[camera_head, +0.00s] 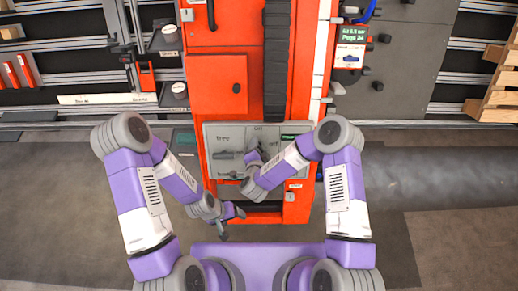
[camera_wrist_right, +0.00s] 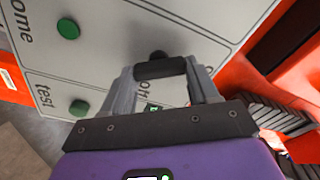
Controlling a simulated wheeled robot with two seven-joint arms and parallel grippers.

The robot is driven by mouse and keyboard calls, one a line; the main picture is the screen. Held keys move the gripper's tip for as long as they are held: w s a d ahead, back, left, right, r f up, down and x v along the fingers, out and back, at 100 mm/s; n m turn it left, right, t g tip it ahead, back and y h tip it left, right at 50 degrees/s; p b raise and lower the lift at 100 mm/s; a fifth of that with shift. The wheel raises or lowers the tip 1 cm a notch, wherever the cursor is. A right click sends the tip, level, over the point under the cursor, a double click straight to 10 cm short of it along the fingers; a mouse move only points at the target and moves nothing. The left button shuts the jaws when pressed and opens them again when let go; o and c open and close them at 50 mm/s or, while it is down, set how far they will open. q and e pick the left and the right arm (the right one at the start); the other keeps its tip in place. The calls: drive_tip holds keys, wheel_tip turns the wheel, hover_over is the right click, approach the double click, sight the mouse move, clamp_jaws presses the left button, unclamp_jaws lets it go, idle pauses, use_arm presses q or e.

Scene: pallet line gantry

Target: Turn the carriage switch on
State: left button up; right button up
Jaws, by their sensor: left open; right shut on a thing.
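A grey control panel (camera_head: 232,131) sits on the front of the red gantry column. It has printed labels, one of which seems to read "on" and another "off". My right gripper (camera_head: 254,157) is at the middle of the panel. In the right wrist view, my right gripper (camera_wrist_right: 162,76) is shut on a dark switch handle (camera_wrist_right: 160,68), with a black round part just behind it. "Off" lettering shows between the fingers. The switch is mostly hidden by the gripper in the head view.
Another dark handle (camera_head: 226,155) is on the panel's left. Green buttons marked "home" (camera_wrist_right: 68,28) and "test" (camera_wrist_right: 79,108) show in the wrist view. A green display (camera_head: 351,34) is at upper right. Wooden crates (camera_head: 497,100) stand far right. Floor at left is clear.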

drive_tip(key=m, duration=0.6)
drive_tip(key=shift+f+m+g+b, duration=0.1)
drive_tip(key=shift+m+g+b, duration=0.2)
drive_tip(key=shift+m+b, duration=0.1)
idle(0.3)
drive_tip(key=o, duration=1.1)
drive_tip(key=shift+c, duration=0.2)
drive_tip(key=p+v, duration=0.1)
drive_tip(key=v, duration=0.6)
drive_tip(key=shift+s+p, duration=0.3)
